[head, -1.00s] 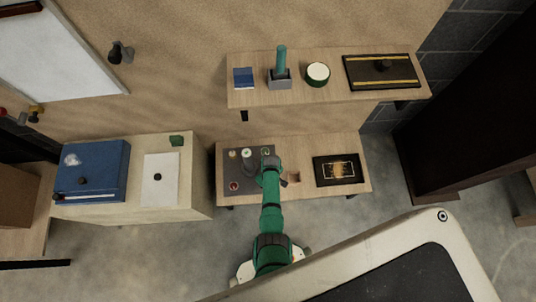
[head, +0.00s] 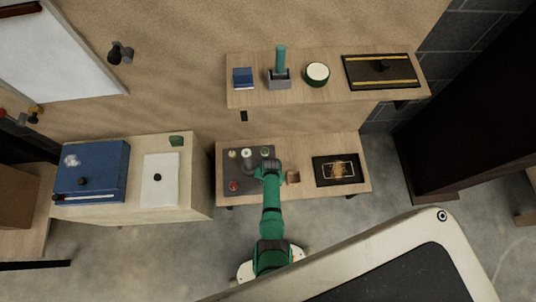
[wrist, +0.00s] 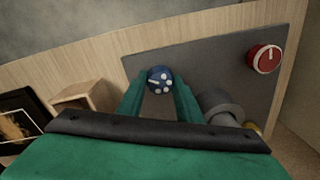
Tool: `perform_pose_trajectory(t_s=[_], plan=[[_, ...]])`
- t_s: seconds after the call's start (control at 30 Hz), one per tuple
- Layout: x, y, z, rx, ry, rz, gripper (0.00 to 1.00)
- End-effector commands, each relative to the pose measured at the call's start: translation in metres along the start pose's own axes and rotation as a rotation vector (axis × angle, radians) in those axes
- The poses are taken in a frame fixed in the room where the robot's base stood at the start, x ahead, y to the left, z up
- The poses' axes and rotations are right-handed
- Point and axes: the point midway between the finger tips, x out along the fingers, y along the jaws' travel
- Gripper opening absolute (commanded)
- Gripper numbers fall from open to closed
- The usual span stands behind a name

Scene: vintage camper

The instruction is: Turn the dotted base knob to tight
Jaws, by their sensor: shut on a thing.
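A round dark blue knob (wrist: 160,80) with white dots and a short white line on its face sits near the edge of a dark grey panel (wrist: 215,50) in the wrist view. My gripper (wrist: 160,92) is shut on this knob, with one green finger on each side. In the head view my gripper (head: 262,170) is low over the right part of the panel (head: 248,181) and hides the knob. I see no readable tight mark.
A red knob (wrist: 263,58) and a grey cylinder (wrist: 220,106) stand on the same panel. A small open wooden box (head: 293,177) and a black framed plate (head: 338,170) lie to the right. A shelf (head: 350,88) with several things is behind.

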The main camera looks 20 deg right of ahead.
Motion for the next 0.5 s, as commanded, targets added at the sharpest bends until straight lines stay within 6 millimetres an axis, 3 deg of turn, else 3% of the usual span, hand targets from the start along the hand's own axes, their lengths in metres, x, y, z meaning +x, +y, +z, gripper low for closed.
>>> perform_pose_trajectory(t_s=[0.5], plan=[[-0.0001,-0.0012,0.0006,0.485,0.026,-0.001,0.10]])
